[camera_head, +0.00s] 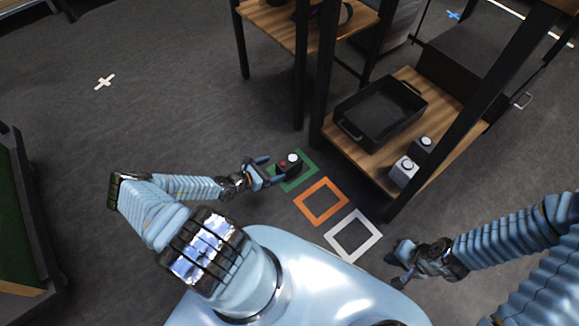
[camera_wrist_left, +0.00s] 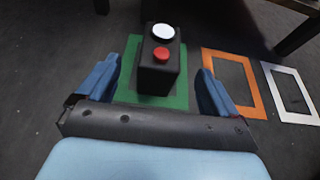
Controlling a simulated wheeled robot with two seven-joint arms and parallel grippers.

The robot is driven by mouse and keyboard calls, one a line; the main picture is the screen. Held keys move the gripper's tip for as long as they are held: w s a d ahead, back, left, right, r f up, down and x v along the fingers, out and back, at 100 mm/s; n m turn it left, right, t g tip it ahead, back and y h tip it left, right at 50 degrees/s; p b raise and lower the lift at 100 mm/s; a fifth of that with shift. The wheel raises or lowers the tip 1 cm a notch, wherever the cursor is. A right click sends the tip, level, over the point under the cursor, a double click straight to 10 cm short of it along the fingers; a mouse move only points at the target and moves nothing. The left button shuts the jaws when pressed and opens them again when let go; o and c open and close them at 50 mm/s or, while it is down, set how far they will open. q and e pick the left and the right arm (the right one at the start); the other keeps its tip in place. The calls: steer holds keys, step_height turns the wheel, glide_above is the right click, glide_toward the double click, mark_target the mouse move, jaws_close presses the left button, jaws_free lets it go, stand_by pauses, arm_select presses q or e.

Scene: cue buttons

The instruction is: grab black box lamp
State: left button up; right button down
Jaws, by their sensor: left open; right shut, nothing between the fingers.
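A black box (camera_head: 288,166) with a white round lamp and a red button on top stands upright on the green square on the floor. The same black box (camera_wrist_left: 159,79) is in the middle of the left wrist view. My left gripper (camera_head: 269,171) is open, with one finger to each side of the box in the wrist view; I cannot tell whether either finger touches it. My right gripper (camera_head: 398,262) is shut and empty, near the white square at the lower right, away from the box.
Orange (camera_head: 321,202) and white (camera_head: 353,236) square outlines lie beside the green one (camera_head: 301,181), both empty. A wooden shelf (camera_head: 356,157) at right holds a black tray (camera_head: 379,112), a grey box (camera_head: 403,172) and a dark box (camera_head: 422,148). Open floor lies at left.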

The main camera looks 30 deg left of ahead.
mark_target(281, 166)
arm_select(q)
steer(key=x, duration=0.4)
steer(key=shift+w+d+f+b, duration=0.1)
steer(key=shift+w+f+b, duration=0.05)
steer(key=shift+b, duration=0.15)
steer(key=b+x, duration=0.1)
steer(key=x, duration=0.3)
steer(key=shift+w+d+f+b, duration=0.15)
steer(key=shift+f+b, duration=0.15)
steer(key=shift+b, duration=0.1)
steer(key=shift+w+d, duration=0.1)
steer(key=shift+w, duration=0.15)
steer(key=shift+r, duration=0.1)
steer(key=c, duration=1.5)
steer(key=shift+o, duration=0.2)
